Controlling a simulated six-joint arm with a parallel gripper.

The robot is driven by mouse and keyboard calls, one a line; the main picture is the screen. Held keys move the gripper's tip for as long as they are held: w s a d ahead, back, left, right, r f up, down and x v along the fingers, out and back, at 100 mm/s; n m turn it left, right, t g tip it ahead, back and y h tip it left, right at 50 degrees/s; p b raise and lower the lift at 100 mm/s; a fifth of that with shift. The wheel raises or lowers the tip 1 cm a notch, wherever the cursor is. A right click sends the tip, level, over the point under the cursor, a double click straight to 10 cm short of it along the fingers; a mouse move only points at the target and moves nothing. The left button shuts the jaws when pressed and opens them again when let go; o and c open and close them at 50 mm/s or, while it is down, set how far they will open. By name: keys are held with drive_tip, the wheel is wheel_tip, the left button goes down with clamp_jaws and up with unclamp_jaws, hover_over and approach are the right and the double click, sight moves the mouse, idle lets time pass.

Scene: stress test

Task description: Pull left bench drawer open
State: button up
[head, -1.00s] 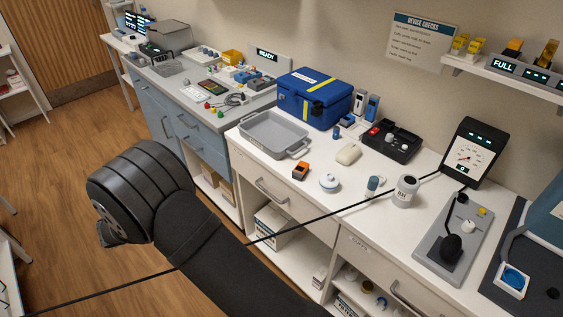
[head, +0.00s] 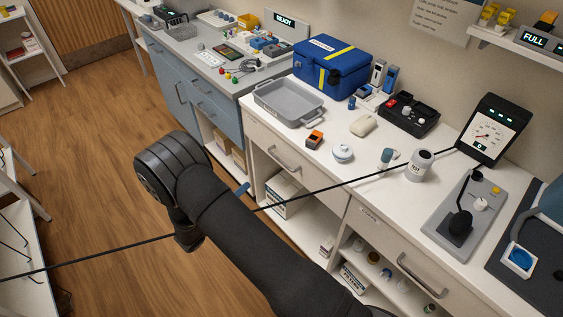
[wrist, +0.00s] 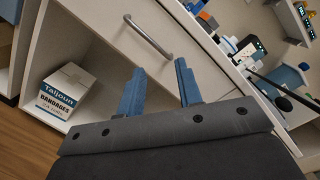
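The left bench drawer (head: 262,144) is a white front under the white worktop, and it looks shut. Its grey bar handle (head: 284,159) also shows in the wrist view (wrist: 148,37), ahead of my fingers. My gripper (wrist: 160,88) has two blue fingers, spread apart with nothing between them. They point at the drawer front, just short of the handle, and the handle lies beyond the tips, slightly to the left. In the head view my dark arm hides most of the gripper; only a blue finger (head: 242,189) shows, below and left of the handle.
A bandages box (wrist: 68,93) sits on the open shelf below the drawer. A grey tray (head: 288,104), blue case (head: 332,66) and small items stand on the worktop. A thin black line (head: 330,187) crosses the view. A second drawer handle (head: 418,276) is further right.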

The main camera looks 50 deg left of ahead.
drive_tip(key=w+d+f+n+y, duration=0.2)
drive_tip(key=d+f+n+y, duration=0.3)
drive_tip(key=n, duration=0.5)
drive_tip(key=f+x, duration=0.1)
drive_tip(key=x, duration=1.6)
drive_tip(key=shift+w+a, duration=0.35)
drive_tip(key=shift+a, duration=0.05)
drive_tip(key=shift+r, duration=0.1)
clamp_jaws()
